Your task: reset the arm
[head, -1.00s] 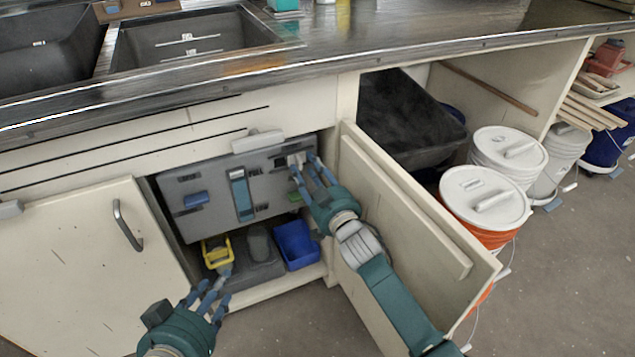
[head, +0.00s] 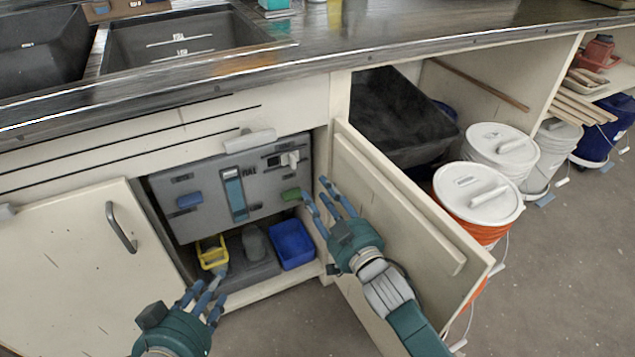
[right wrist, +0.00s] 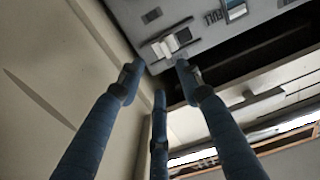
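My right gripper (head: 327,196) is open and empty, in front of the open cabinet beside the inner face of the open right door (head: 400,215). Its fingers (right wrist: 158,85) are spread in the right wrist view. Beyond them is the grey panel (head: 215,207) with a pale switch or lever (head: 290,159) at its upper right, which also shows in the right wrist view (right wrist: 170,42). The fingers look apart from it. My left gripper (head: 203,296) is open and empty, low in front of the cabinet. I cannot tell which part the task calls the arm.
Inside the cabinet, a yellow basket (head: 212,262) and a blue bin (head: 292,251) sit below the panel. White-lidded buckets (head: 470,206) stand right of the open door. The counter edge (head: 300,66) runs above.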

